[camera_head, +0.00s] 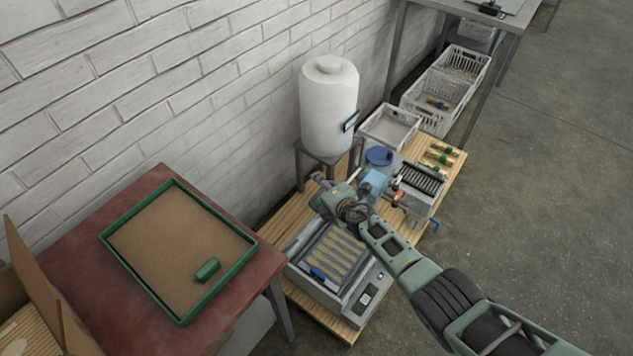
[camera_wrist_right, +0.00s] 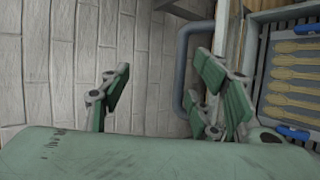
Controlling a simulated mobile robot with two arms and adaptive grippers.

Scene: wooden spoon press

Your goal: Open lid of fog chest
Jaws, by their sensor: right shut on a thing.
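The fog chest (camera_head: 376,283) is a grey box with a small control panel, on the wooden platform below the white tank. Flat wooden spoons lie in rows in its top, with a blue grip at the near end. The spoons (camera_wrist_right: 291,75) and blue grips also show at the right of the right wrist view. I cannot tell whether a clear lid covers them. My right gripper (camera_head: 323,190) is at the chest's far end. In the wrist view a grey bent tube (camera_wrist_right: 181,70) runs beside its right finger; the contact is partly hidden. My left gripper is out of view.
A green-rimmed tray (camera_head: 128,258) with a green block stands on the red table at left. The white tank (camera_head: 328,105) stands close behind my gripper, against the brick wall. A slotted machine (camera_head: 420,180) and white crates (camera_head: 437,103) lie beyond.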

